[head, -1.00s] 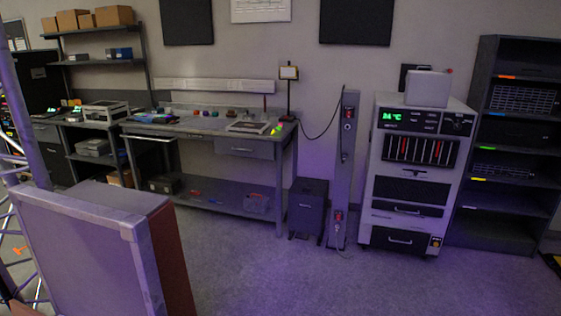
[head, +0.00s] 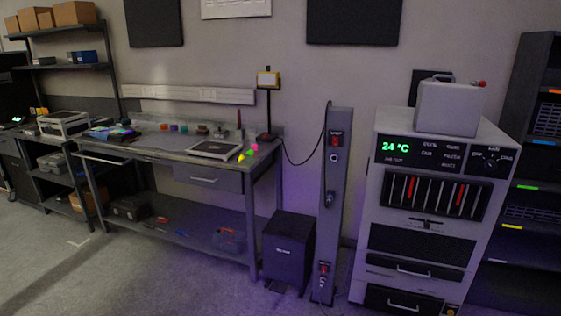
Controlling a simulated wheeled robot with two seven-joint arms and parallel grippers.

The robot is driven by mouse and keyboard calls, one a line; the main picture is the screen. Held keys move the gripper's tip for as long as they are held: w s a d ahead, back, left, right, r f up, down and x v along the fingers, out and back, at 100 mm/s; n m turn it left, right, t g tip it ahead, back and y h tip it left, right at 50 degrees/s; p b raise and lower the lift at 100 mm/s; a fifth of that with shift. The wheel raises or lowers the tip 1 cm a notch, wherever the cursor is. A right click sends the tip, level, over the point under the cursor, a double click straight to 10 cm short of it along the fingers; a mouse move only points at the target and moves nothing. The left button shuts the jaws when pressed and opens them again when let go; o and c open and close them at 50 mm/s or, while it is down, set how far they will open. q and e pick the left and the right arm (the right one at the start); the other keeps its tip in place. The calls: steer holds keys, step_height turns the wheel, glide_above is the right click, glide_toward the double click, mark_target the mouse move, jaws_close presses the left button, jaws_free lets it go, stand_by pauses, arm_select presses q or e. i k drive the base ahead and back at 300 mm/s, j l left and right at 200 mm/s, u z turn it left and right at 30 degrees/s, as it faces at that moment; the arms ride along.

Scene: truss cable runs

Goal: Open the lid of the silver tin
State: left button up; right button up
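I cannot make out the silver tin for certain in the head view. A grey box with a handle and a red knob (head: 448,108) stands on top of the white cabinet (head: 440,200), but I cannot tell that it is a tin. Several small items, too small to name, lie on the workbench (head: 170,150). Neither of my grippers shows in the head view.
The workbench stands against the back wall, with a dark bin (head: 290,248) and an upright post (head: 332,205) to its right. Dark shelves (head: 530,190) stand at the far right. The floor (head: 130,275) in front of the workbench is clear.

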mark_target(220, 131)
steer(key=i+j, duration=0.15)
steer(key=i, duration=0.5)
steer(key=i+j, duration=0.2)
steer(key=i, duration=0.5)
steer(key=i+j, duration=0.15)
steer(key=i, duration=0.5)
